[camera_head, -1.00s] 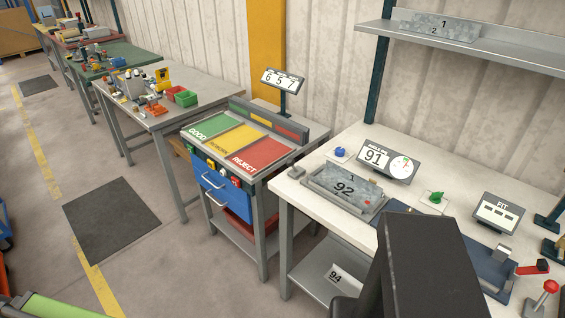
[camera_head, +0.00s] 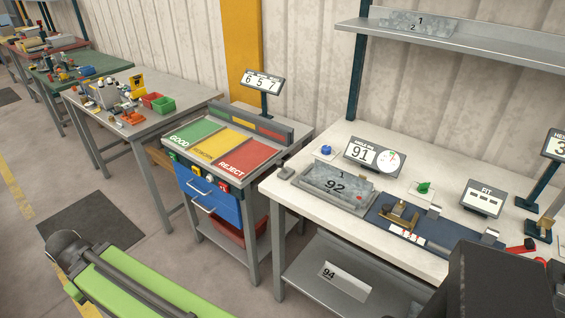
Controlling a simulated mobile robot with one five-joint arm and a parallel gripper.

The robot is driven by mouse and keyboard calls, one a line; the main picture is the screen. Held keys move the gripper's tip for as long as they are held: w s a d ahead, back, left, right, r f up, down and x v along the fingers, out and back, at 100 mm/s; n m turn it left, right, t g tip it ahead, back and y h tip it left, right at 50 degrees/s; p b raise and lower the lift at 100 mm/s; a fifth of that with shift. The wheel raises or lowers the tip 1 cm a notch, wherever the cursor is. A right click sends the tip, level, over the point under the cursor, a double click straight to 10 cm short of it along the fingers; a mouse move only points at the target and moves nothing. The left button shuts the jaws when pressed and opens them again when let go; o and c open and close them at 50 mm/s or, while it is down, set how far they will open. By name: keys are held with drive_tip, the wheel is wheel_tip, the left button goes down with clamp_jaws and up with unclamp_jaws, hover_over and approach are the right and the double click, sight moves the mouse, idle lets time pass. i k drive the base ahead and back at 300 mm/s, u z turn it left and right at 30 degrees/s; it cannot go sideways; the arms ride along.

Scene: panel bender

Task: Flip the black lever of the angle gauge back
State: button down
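The angle gauge's display (camera_head: 374,155) reads 91 and has a round dial with a green and red mark. I cannot make out which part is the black lever. A dark, blurred part of my own body covers the lower right. My gripper's fingers do not show in this view.
A FIT display (camera_head: 482,199), a green knob (camera_head: 424,188), a blue knob (camera_head: 326,150) and a red lever (camera_head: 521,247) are on the bench (camera_head: 305,201). A sorting cart (camera_head: 205,195) stands to the left. A shelf (camera_head: 460,43) hangs above.

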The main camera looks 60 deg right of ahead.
sight(279, 162)
drive_tip(key=u, duration=0.1)
drive_tip(key=i, duration=1)
drive_tip(key=z, duration=0.1)
